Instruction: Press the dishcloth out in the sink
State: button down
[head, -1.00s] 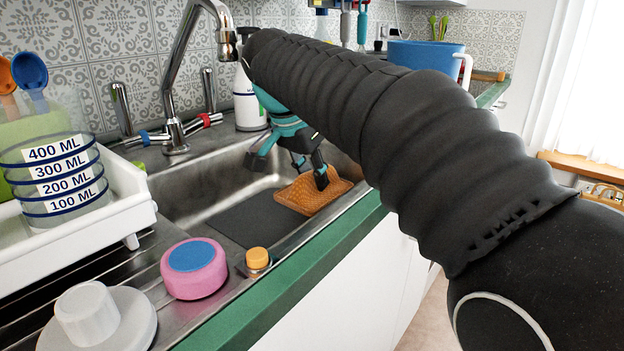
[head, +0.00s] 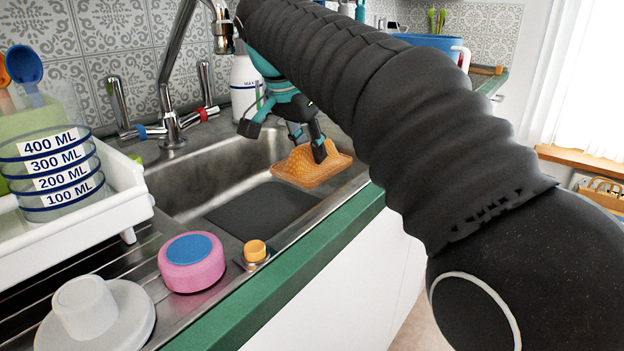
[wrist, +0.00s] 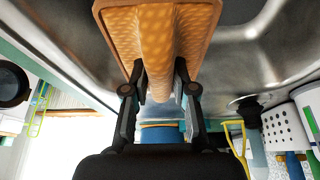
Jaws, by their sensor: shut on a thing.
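The orange, waffle-textured dishcloth (head: 310,172) is over the right part of the steel sink (head: 190,182). My gripper (head: 307,148) is above it, pointing down, shut on a raised fold of it. In the wrist view the dishcloth (wrist: 112,28) fills the top middle, with its fold pinched between the fingertips of my gripper (wrist: 160,75). The cloth seems held clear of the dark mat (head: 262,210) on the sink floor; its far underside is hidden.
The tap (head: 172,100) rises behind the sink beside a white spray bottle (head: 244,85). A white rack (head: 90,225) with a measuring cup stands left. A pink round item (head: 192,265) and an orange-capped item (head: 255,251) sit at the front edge.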

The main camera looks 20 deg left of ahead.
jog(key=shift+r, duration=3)
jog(key=shift+d, duration=0.1)
